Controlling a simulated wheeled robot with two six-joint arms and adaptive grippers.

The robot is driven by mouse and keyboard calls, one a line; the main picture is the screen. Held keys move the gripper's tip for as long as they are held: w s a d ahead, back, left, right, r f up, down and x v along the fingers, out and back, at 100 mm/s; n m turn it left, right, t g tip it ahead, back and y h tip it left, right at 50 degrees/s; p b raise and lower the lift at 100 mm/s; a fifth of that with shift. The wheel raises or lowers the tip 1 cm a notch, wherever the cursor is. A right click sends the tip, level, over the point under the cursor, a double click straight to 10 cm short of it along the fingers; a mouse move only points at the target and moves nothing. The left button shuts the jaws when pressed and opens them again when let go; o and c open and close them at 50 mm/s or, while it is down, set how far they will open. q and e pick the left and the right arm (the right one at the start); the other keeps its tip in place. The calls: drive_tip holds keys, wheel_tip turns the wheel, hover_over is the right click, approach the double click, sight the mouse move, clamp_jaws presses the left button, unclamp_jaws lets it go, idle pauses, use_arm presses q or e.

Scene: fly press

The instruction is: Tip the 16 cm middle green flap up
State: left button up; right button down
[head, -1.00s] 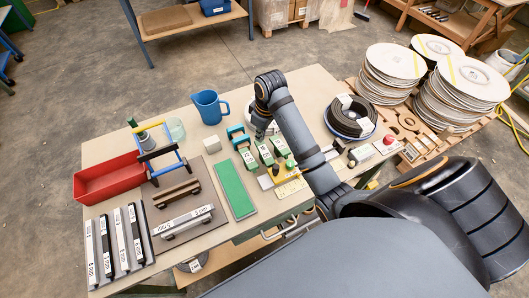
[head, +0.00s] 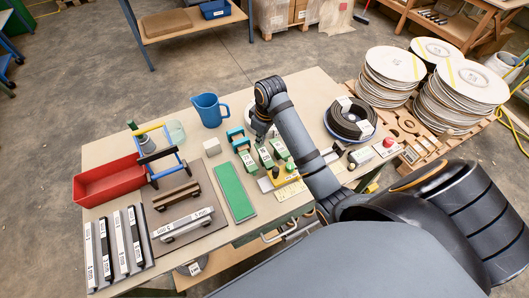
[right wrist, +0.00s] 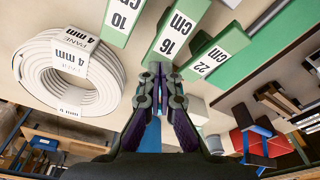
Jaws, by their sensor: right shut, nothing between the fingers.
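The 16 cm middle green flap (head: 265,157) stands between two other green labelled blocks on the table. In the right wrist view the 16 cm flap (right wrist: 172,38) lies just beyond my fingertips, between the 10 cm block (right wrist: 124,20) and the 22 cm block (right wrist: 216,55). My right gripper (right wrist: 158,72) is shut and empty, its tips close to the near end of the 16 cm flap; I cannot tell whether they touch. In the head view my right arm largely hides this gripper. My left gripper is not in view.
A white cable coil (right wrist: 68,75) lies beside the flaps. A green mat (head: 235,191), a blue pitcher (head: 209,110), a red tray (head: 106,180) and a black coil (head: 350,118) are on the table.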

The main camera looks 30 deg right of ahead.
drive_tip(key=shift+f, duration=1.25)
idle(0.8)
drive_tip(key=shift+r, duration=0.1)
wheel_tip(320, 180, up, 7)
drive_tip(key=p, duration=0.9)
drive_tip(key=shift+s, duration=0.1)
idle(0.4)
